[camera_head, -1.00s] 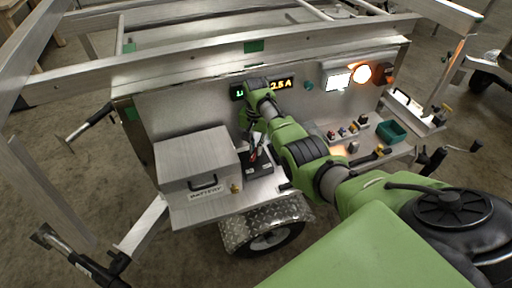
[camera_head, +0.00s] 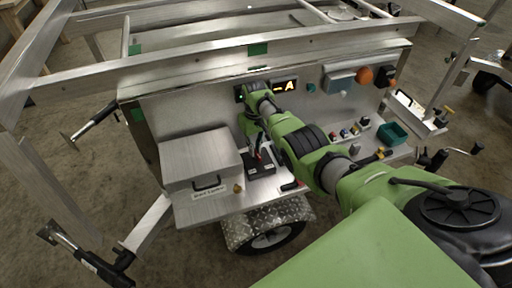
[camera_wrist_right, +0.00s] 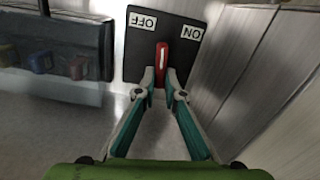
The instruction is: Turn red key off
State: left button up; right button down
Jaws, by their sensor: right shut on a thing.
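The red key (camera_wrist_right: 162,62) stands on a black switch plate (camera_wrist_right: 133,58) in the right wrist view. The plate has a white OFF label (camera_wrist_right: 145,22) on the left and a white ON label (camera_wrist_right: 192,32) on the right. My right gripper (camera_wrist_right: 163,78) is shut on the red key, a fingertip on each side. My left gripper is not in view.
A metal box (camera_head: 200,160) stands left of the switch. The display (camera_head: 284,86) shows dashes and an A. The lamp (camera_head: 364,76) is unlit. A green bin (camera_head: 392,133) and small coloured parts (camera_head: 350,131) lie on the right shelf.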

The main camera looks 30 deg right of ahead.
jog(key=n, duration=0.3)
jog(key=shift+a+n+p, duration=0.25)
jog(key=shift+n+p, duration=0.05)
jog(key=shift+n, duration=0.1)
jog(key=shift+a+n, duration=0.25)
jog(key=shift+n, duration=1.55)
jog(key=shift+p, duration=0.3)
jog(key=c, duration=2.1)
grip_release()
jog(key=shift+s, duration=0.1)
jog(key=shift+c, duration=0.2)
notch_tip(320, 180, up, 12)
jog(key=shift+s, duration=0.1)
